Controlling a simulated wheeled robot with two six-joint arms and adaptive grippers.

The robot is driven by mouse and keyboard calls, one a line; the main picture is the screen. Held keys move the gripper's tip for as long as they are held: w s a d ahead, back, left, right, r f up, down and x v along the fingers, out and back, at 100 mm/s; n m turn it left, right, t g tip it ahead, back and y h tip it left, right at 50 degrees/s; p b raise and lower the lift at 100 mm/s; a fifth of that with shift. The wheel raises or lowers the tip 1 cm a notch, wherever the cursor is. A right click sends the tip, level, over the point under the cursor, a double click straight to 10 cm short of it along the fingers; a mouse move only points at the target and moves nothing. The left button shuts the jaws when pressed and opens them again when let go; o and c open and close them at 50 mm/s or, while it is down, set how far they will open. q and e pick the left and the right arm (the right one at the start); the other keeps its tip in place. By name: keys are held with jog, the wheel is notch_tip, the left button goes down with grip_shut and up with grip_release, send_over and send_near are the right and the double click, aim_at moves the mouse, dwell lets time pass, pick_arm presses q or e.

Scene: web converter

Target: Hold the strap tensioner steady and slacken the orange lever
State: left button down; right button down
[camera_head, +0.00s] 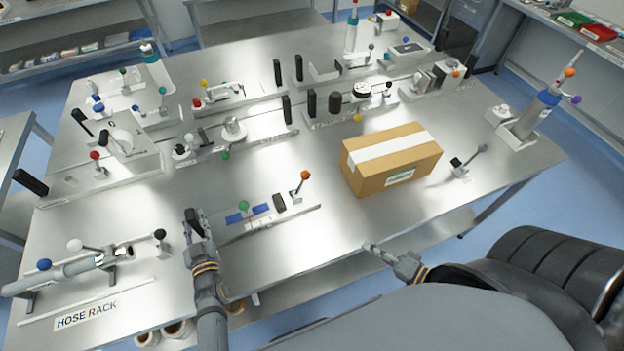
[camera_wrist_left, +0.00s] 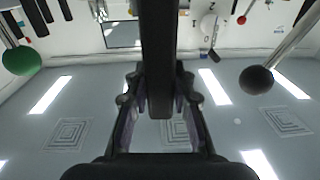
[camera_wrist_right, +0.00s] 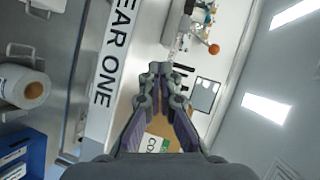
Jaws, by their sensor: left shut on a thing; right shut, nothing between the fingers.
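The strap tensioner (camera_head: 262,222) lies on a low plate near the table's front edge, with blue strap pieces, a green knob (camera_head: 244,205) and a short black post. Its orange-tipped lever (camera_head: 304,176) stands tilted at the plate's right end; an orange ball (camera_wrist_right: 213,48) also shows in the right wrist view. My left gripper (camera_head: 192,218) is shut on a black upright handle at the plate's left end. That handle (camera_wrist_left: 156,60) fills the middle of the left wrist view. My right gripper (camera_head: 370,248) is shut and empty by the front edge, apart from the lever.
A taped carton (camera_head: 385,165) stands behind and right of the lever. A small lever (camera_head: 470,160) is right of it. The hose rack (camera_head: 75,275) lies at front left. Other fixtures crowd the table's back half. Bare table lies between tensioner and carton.

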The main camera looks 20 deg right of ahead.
aim_at(300, 184)
jog(key=w+a+r+m+t+h, duration=0.2)
jog(key=w+r+m+t+h, duration=0.2)
jog(key=w+r+m, duration=0.4)
jog(key=w+h, duration=0.1)
jog(key=w, duration=0.2)
jog(key=shift+m+t, duration=0.3)
jog(key=shift+w, duration=0.1)
jog(key=w+a, duration=0.5)
jog(key=w, duration=0.5)
jog(key=shift+w+r, duration=0.2)
jog(key=shift+r, duration=0.2)
jog(key=shift+a, duration=0.15)
